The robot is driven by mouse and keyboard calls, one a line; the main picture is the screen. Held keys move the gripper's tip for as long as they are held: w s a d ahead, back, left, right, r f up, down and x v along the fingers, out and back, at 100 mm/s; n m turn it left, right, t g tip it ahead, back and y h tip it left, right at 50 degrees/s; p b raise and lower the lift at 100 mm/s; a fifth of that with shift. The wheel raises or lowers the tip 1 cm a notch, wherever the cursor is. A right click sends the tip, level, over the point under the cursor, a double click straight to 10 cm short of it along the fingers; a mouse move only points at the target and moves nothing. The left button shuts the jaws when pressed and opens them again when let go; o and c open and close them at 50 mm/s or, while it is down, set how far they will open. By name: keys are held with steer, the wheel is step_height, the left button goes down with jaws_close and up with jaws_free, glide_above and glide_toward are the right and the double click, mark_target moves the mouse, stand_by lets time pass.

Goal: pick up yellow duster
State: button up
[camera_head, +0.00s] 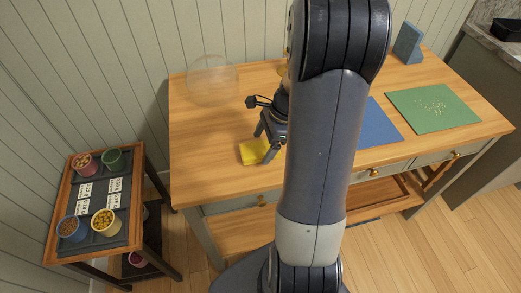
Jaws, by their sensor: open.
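The yellow duster (251,152) lies flat on the wooden table, near its front left part. My gripper (266,149) is over the right part of the duster with its fingers pointing down. The fingers are apart. I cannot tell whether the fingertips touch the duster or the table. My own arm hides much of the middle of the table, and one finger covers part of the duster.
A clear bowl (212,80) stands at the table's back left. A blue mat (378,126) and a green mat (433,108) with small pale bits lie to the right. A blue-grey block (408,43) stands behind. A cart (66,170) with several cups stands left.

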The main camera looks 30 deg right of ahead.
steer(key=shift+a+f, duration=0.2)
steer(key=shift+f, duration=0.3)
steer(key=c, duration=1.1)
